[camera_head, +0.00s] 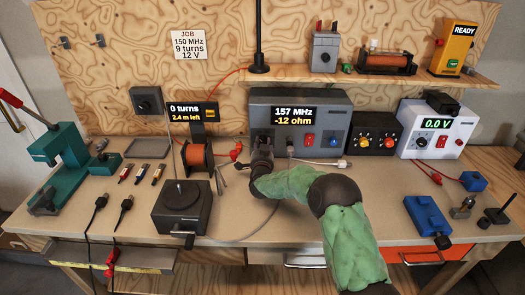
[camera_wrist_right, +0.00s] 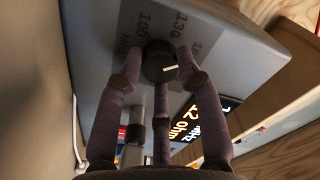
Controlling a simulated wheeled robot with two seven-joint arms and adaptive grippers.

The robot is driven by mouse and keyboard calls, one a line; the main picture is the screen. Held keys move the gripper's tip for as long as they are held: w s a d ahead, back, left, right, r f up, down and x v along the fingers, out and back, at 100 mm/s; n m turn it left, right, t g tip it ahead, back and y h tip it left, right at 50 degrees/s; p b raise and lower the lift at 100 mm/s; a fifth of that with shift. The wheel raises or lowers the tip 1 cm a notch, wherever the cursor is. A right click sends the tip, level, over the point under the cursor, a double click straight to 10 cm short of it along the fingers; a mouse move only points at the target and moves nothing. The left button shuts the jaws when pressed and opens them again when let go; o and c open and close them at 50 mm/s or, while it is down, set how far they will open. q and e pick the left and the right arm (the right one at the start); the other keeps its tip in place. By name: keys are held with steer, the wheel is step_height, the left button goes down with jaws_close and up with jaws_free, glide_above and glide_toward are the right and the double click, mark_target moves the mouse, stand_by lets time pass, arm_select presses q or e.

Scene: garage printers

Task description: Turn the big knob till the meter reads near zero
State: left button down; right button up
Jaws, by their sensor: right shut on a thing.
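The grey meter box (camera_head: 340,112) stands at the back middle of the bench. Its display (camera_head: 296,116) reads 157 MHz and -12 ohm. My right gripper (camera_head: 262,146) reaches the left part of its front panel and covers the big knob in the head view. In the right wrist view, the dark big knob (camera_wrist_right: 158,64) has a white pointer line and sits between my gripper fingers (camera_wrist_right: 158,75), which are shut on it. Scale numbers such as 100 and 130 show on the panel around it. My left gripper is not in view.
A coil winder with a copper spool (camera_head: 195,157) and a dark crank box (camera_head: 181,208) stand to the left. A power supply (camera_head: 435,128) reading 0.0 V stands at right.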

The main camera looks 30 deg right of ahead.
steer(key=shift+r+m+b, duration=0.1)
steer(key=shift+m+b, duration=0.4)
steer(key=shift+m, duration=0.1)
steer(key=shift+d, duration=0.1)
steer(key=o, duration=1.1)
steer(key=shift+o, duration=0.2)
steer(key=v, duration=1.2)
